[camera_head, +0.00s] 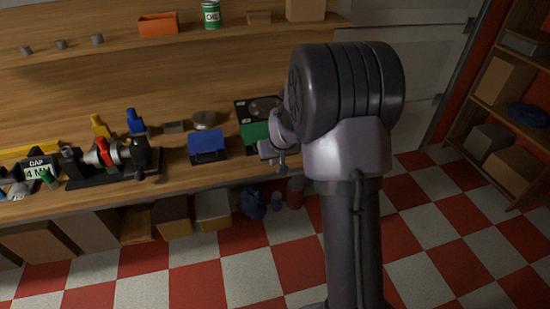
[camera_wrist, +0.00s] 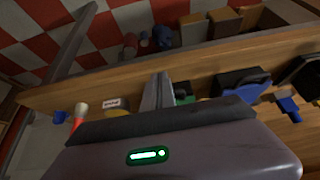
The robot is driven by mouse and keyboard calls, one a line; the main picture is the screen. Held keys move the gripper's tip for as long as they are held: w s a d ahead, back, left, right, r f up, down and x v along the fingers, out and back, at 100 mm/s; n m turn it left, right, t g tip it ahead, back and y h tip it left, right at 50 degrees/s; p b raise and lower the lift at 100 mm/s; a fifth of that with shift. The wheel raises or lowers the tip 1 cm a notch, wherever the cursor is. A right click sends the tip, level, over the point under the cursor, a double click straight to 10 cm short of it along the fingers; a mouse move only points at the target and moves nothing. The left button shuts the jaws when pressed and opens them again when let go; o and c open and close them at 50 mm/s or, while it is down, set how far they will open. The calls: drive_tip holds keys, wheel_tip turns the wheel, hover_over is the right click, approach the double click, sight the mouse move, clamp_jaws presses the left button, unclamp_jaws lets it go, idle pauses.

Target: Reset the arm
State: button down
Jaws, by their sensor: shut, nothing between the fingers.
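My gripper (camera_head: 276,152) hangs in front of the right part of the wooden workbench (camera_head: 185,183), beside a dark box with a green front (camera_head: 253,131). In the wrist view my gripper's fingers (camera_wrist: 158,88) are together with nothing between them, and they point toward the bench edge. The dark wrist housing with a green light fills the bottom of that view. My arm stands large in the middle of the head view and hides part of the bench and wall.
On the bench are a blue-lidded box (camera_head: 207,146), a fixture with a red part (camera_head: 105,152), and a DAP display (camera_head: 38,168). An upper shelf holds an orange bin (camera_head: 158,25) and a green can (camera_head: 211,14). Boxes sit under the bench. Checkered floor (camera_head: 240,265) is open in front.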

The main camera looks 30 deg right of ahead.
drive_tip(key=s+a+r+y, duration=0.2)
drive_tip(key=s+a+r, duration=1.15)
drive_tip(key=r, duration=0.25)
drive_tip(key=s+a+r+m, duration=0.1)
drive_tip(key=s+a, duration=0.3)
drive_tip(key=s, duration=0.4)
drive_tip(key=s+a+r+y, duration=0.1)
drive_tip(key=s+a, duration=0.3)
drive_tip(key=s, duration=0.5)
drive_tip(key=shift+m, duration=0.4)
drive_tip(key=shift+r, duration=0.1)
